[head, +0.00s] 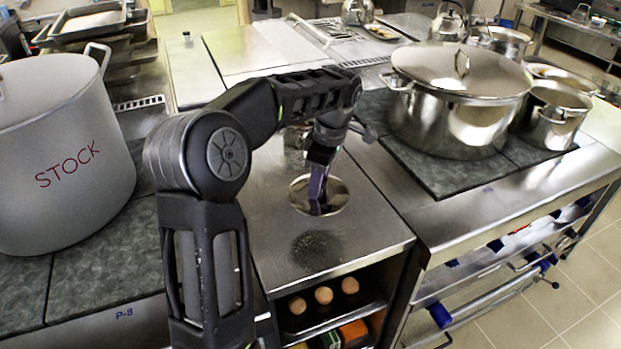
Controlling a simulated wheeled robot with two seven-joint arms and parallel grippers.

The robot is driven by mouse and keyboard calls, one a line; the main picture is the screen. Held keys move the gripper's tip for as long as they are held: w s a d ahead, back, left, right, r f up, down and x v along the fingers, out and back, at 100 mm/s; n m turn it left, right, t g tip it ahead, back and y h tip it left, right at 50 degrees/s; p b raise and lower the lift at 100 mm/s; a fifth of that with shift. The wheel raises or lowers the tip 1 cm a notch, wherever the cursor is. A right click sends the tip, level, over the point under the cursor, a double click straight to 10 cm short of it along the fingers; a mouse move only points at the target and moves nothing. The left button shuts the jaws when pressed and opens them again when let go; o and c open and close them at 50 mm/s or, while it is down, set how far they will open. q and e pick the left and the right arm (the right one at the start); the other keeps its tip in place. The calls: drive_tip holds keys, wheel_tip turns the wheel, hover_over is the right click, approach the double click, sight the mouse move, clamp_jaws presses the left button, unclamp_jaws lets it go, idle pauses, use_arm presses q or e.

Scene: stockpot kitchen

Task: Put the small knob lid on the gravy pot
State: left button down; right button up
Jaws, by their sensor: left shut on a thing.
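A small round shiny metal lid (300,196) is at the middle of the view, over the steel counter top. My left gripper (318,201) points down at its centre and is shut on it; the fingers hide the knob. A dark blurred patch lies on the counter below the lid, and the lid looks raised above it. A small steel pot (552,128) with an open top stands at the right, beside a large pot. No gravy label shows, so I cannot tell for sure that this is the gravy pot. My right gripper is not in view.
A large steel pot (440,125) with a handled lid (462,75) stands on the dark hob (445,180). A big pot marked STOCK (70,160) stands at the left. A shelf (335,320) below the counter holds eggs. Kettles stand at the back.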

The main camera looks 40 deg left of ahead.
use_arm(q)
drive_tip(key=w+d+f+m+t+h, duration=0.1)
drive_tip(key=d+m, duration=0.9)
drive_tip(key=d, duration=0.1)
drive_tip(key=w+d+f+m+t, duration=0.1)
drive_tip(key=w+d+m, duration=0.1)
drive_tip(key=d+m, duration=0.8)
drive_tip(key=shift+d+f+m+h, duration=0.4)
drive_tip(key=shift+m, duration=0.3)
drive_tip(key=shift+s, duration=0.1)
